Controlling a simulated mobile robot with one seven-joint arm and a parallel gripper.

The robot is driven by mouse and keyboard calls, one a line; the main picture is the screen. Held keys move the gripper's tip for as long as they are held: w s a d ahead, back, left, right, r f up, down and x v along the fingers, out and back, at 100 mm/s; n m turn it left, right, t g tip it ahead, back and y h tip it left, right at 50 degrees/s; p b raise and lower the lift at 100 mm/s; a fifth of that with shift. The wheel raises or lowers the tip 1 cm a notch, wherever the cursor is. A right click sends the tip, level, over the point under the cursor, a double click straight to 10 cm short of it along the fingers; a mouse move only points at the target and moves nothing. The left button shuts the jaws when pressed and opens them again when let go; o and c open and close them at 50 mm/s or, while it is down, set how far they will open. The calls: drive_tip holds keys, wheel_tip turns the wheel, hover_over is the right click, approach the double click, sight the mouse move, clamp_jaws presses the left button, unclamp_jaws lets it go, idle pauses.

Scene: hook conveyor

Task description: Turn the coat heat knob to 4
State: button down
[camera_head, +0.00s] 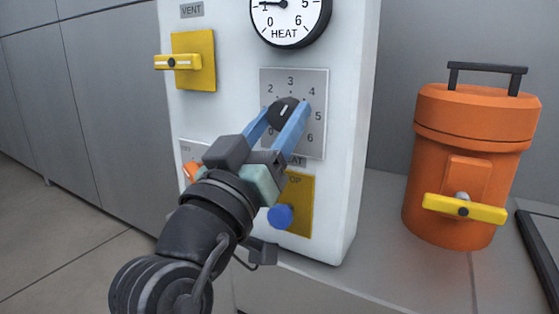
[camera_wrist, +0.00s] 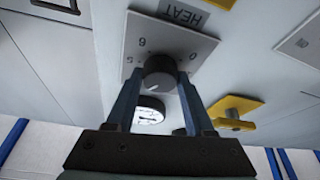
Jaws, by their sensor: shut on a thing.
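The heat knob (camera_head: 283,110) is dark and round with a short white mark, on a grey plate (camera_head: 305,148) numbered around its edge. The mark slants up and right, toward the 3-to-4 side; I cannot tell the exact number. My gripper (camera_head: 285,112) is shut on the knob, its two blue fingers on either side. In the wrist view the knob (camera_wrist: 160,72) sits between the fingertips, and the plate (camera_wrist: 200,45) and HEAT label (camera_wrist: 184,14) show upside down. The COAT part of the label is hidden by my gripper in the head view.
A HEAT gauge (camera_head: 290,15) above has its needle near 1. A yellow VENT handle (camera_head: 178,62) is at upper left. A blue STOP button (camera_head: 280,216) on a yellow plate is just below my gripper. An orange canister (camera_head: 465,145) stands to the right.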

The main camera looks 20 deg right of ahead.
drive_tip(key=shift+f+m+g+h+b, duration=0.1)
drive_tip(key=shift+m+g+h+b, duration=0.55)
drive_tip(key=shift+m+b, duration=0.9)
drive_tip(key=shift+m, duration=0.25)
drive_tip(key=shift+c, duration=1.4)
unclamp_jaws()
drive_tip(key=p+v, duration=0.1)
drive_tip(key=v, duration=1.2)
drive_tip(key=shift+w, duration=0.1)
